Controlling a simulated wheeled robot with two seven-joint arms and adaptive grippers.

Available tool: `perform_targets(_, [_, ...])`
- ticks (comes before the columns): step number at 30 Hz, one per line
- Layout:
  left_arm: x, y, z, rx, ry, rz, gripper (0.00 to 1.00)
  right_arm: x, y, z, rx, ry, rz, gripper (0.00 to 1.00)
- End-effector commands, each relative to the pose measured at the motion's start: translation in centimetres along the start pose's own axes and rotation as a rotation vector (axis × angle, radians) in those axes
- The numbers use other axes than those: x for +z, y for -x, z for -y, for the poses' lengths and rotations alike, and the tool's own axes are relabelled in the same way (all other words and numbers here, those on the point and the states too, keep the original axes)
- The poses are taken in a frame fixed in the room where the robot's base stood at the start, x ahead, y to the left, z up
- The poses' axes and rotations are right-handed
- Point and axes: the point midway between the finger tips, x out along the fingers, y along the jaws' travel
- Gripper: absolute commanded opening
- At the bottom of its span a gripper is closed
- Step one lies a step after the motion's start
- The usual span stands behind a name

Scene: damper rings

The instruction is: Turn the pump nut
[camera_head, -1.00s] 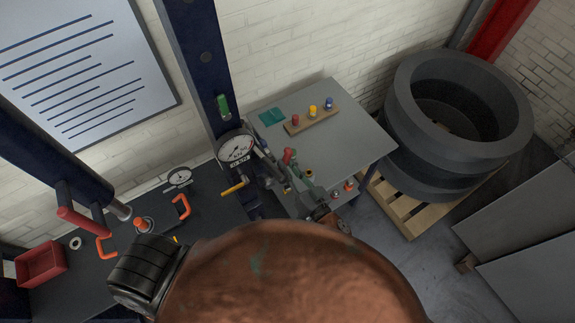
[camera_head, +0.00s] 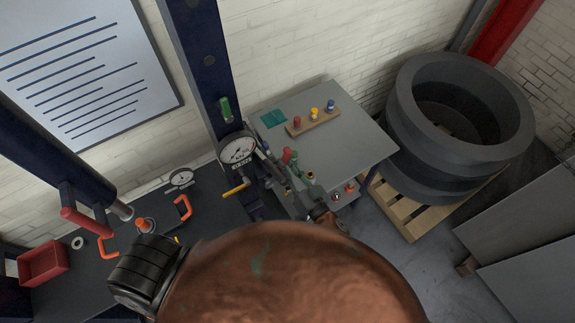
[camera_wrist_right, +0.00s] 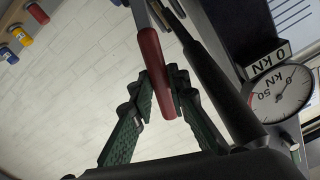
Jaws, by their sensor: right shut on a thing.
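My right gripper (camera_head: 291,168) reaches in beside the press column, low and right of the round gauge (camera_head: 238,150). In the right wrist view its green fingers (camera_wrist_right: 160,88) are shut around a red grip (camera_wrist_right: 149,50) at the end of a metal rod. The red grip also shows in the head view (camera_head: 287,155). The gauge shows in the wrist view too (camera_wrist_right: 281,95), with a "0 kN" plate. A yellow-handled lever (camera_head: 235,188) sits below the gauge. I cannot make out a separate pump nut. My left gripper is not in view.
A grey table (camera_head: 345,140) bears a wooden strip (camera_head: 312,122) with red, yellow and blue pieces. Large dark rings (camera_head: 455,120) stand on a pallet (camera_head: 405,213) at the right. The dark bench (camera_head: 210,220) holds orange handles and a red bin (camera_head: 42,263).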

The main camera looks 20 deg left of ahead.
Motion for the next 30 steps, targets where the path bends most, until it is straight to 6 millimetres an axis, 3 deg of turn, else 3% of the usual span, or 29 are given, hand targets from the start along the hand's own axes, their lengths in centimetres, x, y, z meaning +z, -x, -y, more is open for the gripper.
perform_targets(21, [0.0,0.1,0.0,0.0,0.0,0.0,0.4,-0.1,-1.1,0.0,-0.001,-0.001,-0.002,0.0])
perform_targets(22, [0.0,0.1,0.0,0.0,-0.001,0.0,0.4,-0.1,-1.1,0.0,-0.001,0.0,-0.002,0.16])
perform_targets(30, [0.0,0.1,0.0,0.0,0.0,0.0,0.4,0.0,-1.0,0.0,0.0,0.0,-0.001,0.35])
